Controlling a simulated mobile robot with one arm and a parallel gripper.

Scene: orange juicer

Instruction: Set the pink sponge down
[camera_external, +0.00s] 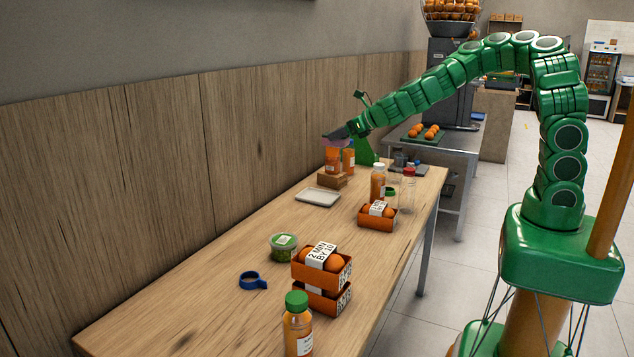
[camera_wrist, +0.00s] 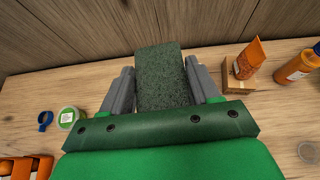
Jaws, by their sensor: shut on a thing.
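In the wrist view a block with a dark green, rough face (camera_wrist: 162,78) sits between the two grey fingers of my gripper (camera_wrist: 161,85). I take it as the scouring side of the pink sponge. In the external view my gripper (camera_external: 343,131) is at the far left end of the arm, with a small pinkish part of the sponge (camera_external: 331,142) below it. The gripper is shut on the sponge and holds it above the table, near the wall. The sponge's underside and the table directly beneath it are hidden in the wrist view.
An empty white tray (camera_external: 318,197) lies on the wooden table (camera_external: 215,290). Bottles (camera_external: 378,182) and an orange crate (camera_external: 377,219) stand to the right. Bare tabletop lies left of the tray.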

